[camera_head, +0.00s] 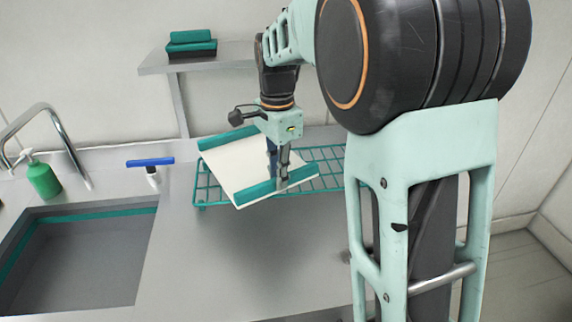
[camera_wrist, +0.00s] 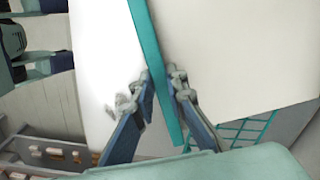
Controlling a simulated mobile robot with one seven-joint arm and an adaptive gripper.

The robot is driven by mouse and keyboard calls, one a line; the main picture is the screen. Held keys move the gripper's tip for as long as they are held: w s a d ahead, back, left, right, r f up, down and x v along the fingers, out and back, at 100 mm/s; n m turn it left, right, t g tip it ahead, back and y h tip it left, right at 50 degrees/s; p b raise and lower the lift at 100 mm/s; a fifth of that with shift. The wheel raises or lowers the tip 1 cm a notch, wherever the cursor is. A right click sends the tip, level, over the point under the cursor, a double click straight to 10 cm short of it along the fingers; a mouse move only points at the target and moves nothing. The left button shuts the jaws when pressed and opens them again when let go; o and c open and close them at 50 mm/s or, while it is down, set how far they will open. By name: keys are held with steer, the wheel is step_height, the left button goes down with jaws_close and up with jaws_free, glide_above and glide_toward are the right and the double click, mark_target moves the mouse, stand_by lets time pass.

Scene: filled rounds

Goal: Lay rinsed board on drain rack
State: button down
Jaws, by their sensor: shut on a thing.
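The board is a pale cream panel (camera_head: 240,169) with teal strips along two opposite edges. My gripper (camera_head: 279,182) points down and is shut on the near teal strip. In the wrist view, my fingers (camera_wrist: 160,100) straddle the teal strip (camera_wrist: 160,72), with the pale board (camera_wrist: 225,60) spreading beside it. The drain rack (camera_head: 322,154) is a low teal wire frame on the counter. The board is over its left part and looks tilted. I cannot tell whether they touch. Rack wires also show at lower right in the wrist view (camera_wrist: 245,131).
A sink (camera_head: 80,262) is set in the grey counter at left, with a curved tap (camera_head: 62,135), a green soap bottle (camera_head: 44,180) and a blue-handled tool (camera_head: 150,162) near it. A shelf (camera_head: 160,62) with teal items (camera_head: 192,43) stands behind. The front counter is clear.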

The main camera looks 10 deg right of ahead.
steer(key=w+d+f, duration=0.1)
steer(key=w+d, duration=0.1)
steer(key=w+d+f+p, duration=0.1)
steer(key=w+d, duration=0.1)
steer(key=w+d+f, duration=0.1)
steer(key=w+d, duration=0.1)
steer(key=shift+d+f+p, duration=0.35)
steer(key=shift+p, duration=0.05)
steer(key=w+d+f, duration=0.1)
steer(key=f, duration=0.2)
steer(key=w+d+f, duration=0.1)
steer(key=f, duration=0.2)
steer(key=w+d+f+p, duration=0.1)
steer(key=f, duration=0.2)
steer(key=shift+w+d+f, duration=0.1)
steer(key=shift+w+d, duration=0.1)
steer(key=shift+d, duration=0.1)
steer(key=c, duration=1.9)
jaws_free()
steer(key=shift+c, duration=0.2)
step_height(320, 180, up, 12)
steer(key=shift+b, duration=0.3)
steer(key=shift+s, duration=0.1)
